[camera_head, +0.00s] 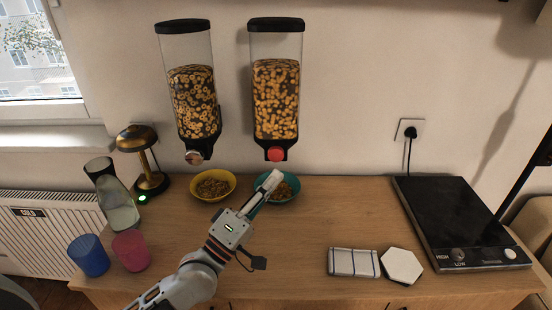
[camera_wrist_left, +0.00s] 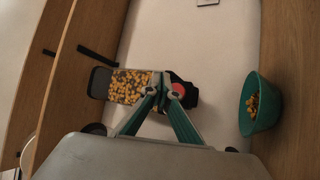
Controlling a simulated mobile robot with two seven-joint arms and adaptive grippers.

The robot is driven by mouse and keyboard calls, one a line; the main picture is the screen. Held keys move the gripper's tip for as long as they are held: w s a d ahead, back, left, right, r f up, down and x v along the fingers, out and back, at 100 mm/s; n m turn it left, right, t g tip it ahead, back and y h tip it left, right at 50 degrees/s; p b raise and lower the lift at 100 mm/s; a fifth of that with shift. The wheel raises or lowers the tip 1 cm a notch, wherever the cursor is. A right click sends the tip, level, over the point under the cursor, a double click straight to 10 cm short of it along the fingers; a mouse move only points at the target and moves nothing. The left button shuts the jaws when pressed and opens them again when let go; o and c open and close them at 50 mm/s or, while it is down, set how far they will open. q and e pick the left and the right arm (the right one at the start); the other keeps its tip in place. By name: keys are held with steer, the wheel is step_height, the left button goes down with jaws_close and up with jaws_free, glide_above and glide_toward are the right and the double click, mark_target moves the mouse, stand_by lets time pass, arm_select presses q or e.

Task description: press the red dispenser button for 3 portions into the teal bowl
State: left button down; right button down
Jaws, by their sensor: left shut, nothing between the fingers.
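The right-hand cereal dispenser (camera_head: 275,98) hangs on the wall, with its red button (camera_head: 276,154) at the bottom. The teal bowl (camera_head: 297,190) stands on the counter below it and holds some cereal rings. My left gripper (camera_head: 273,179) is shut and empty, its tip just below the red button and over the bowl in the head view. In the left wrist view, the fingertips (camera_wrist_left: 163,82) lie in front of the dispenser beside the red button (camera_wrist_left: 178,89); I cannot see contact. The teal bowl (camera_wrist_left: 264,124) also shows there. My right gripper is not in view.
A second dispenser (camera_head: 193,98) with a brownish button hangs left, above a yellow bowl (camera_head: 231,177) with cereal. A lamp (camera_head: 146,160), carafe (camera_head: 119,205) and blue and pink cups stand left. A cloth, white hexagonal tile and hotplate (camera_head: 455,220) lie right.

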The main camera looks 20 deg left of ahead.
mark_target(280, 154)
arm_select(q)
steer(key=w, duration=0.2)
steer(key=w+a+b, duration=0.1)
steer(key=w, duration=0.2)
steer(key=shift+a, duration=0.2)
steer(key=shift+w, duration=0.15)
stand_by(1.2)
steer(key=shift+w+a, duration=0.1)
steer(key=shift+w, duration=0.15)
steer(key=shift+w+a, duration=0.2)
steer(key=shift+w, duration=0.45)
stand_by(1.0)
steer(key=shift+s+r, duration=0.1)
steer(key=shift+s, duration=0.05)
steer(key=shift+s+d+p, duration=0.3)
steer(key=shift+s+p, duration=0.25)
steer(key=shift+s, duration=0.4)
